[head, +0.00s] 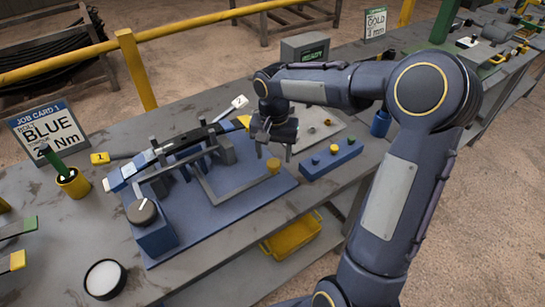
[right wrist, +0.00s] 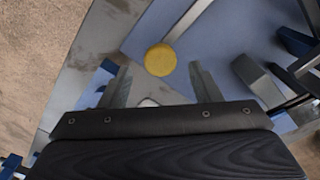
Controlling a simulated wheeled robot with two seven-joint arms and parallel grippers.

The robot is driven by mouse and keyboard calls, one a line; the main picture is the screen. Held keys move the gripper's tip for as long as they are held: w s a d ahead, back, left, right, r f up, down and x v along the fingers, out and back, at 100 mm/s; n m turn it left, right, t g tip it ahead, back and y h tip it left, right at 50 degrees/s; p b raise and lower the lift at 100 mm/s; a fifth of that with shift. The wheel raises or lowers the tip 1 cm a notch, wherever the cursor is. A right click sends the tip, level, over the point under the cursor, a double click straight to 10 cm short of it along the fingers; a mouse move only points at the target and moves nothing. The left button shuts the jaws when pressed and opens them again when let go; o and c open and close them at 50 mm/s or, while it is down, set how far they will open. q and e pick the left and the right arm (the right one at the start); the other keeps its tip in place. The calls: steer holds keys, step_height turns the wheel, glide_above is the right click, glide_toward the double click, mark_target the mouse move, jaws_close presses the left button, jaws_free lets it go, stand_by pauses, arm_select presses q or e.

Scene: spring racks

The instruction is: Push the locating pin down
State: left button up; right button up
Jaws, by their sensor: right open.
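The locating pin (head: 273,165), with a round yellow head, stands up at the right corner of the blue fixture plate (head: 205,225). Its yellow head also shows in the right wrist view (right wrist: 160,60), between and just beyond the fingertips. My right gripper (head: 273,153) points down over the pin, with its two fingers apart and nothing between them. In the head view the gripper looks slightly above the pin; whether it touches the pin I cannot tell. My left gripper is not in view.
A grey frame and clamps (head: 205,178) hold a long blue and black part across the plate. A blue block with coloured buttons (head: 331,160) sits right of the pin. A black knob on a blue box (head: 142,211) is at the plate's front left. A yellow bin (head: 292,238) is below.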

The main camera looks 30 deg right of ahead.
mark_target(274, 163)
steer(key=shift+f, duration=1.45)
jaws_close()
step_height(274, 163, down, 4)
steer(key=b, duration=0.3)
steer(key=shift+f, duration=0.1)
steer(key=shift+s, duration=0.1)
